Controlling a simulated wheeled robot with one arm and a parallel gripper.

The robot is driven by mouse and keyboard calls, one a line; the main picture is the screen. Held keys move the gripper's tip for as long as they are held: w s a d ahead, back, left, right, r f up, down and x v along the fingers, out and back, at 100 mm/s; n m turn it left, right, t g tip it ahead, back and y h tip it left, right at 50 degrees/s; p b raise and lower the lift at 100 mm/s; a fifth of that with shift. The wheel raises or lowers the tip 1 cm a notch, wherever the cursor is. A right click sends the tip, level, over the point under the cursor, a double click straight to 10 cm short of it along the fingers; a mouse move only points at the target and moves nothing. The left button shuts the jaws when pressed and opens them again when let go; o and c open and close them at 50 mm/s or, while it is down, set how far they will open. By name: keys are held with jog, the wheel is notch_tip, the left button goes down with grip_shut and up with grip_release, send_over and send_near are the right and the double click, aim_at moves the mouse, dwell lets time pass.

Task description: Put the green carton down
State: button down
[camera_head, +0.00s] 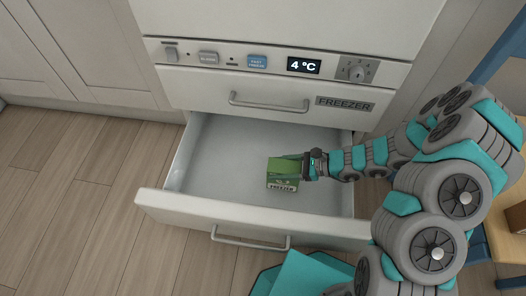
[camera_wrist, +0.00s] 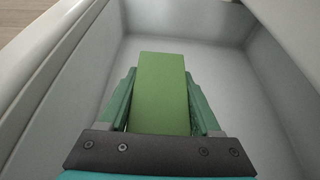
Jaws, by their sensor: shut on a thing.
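The green carton (camera_head: 283,175) has a pale label reading "FREEZER" on its lower side. My gripper (camera_head: 306,166) is shut on it from the right. In the wrist view the carton's plain green face (camera_wrist: 161,93) lies between the two green fingers of my gripper (camera_wrist: 162,108). The carton is over the open freezer drawer (camera_head: 205,225), inside the outline of its walls. I cannot tell whether its underside touches the drawer floor. The drawer is pulled out, and its pale grey interior shows around the carton in the wrist view.
A closed drawer marked "FREEZER" (camera_head: 270,95) sits just above the open one. A control panel (camera_head: 260,62) above it shows 4 °C. The drawer floor left of the carton is clear. Wooden furniture (camera_head: 505,235) stands at the right edge.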

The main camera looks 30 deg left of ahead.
jog(key=w+a+f, duration=0.4)
jog(key=w+a, duration=0.3)
jog(key=a, duration=0.3)
jog(key=shift+w+f+b, duration=0.3)
jog(key=shift+f+b, duration=0.05)
jog(key=shift+b, duration=0.05)
jog(key=shift+c, duration=0.4)
grip_release()
jog(key=shift+f, duration=0.1)
jog(key=v, duration=0.7)
jog(key=shift+r+p, duration=0.25)
jog(key=shift+p, duration=0.1)
jog(key=shift+w+d, duration=0.1)
jog(key=shift+d, duration=0.05)
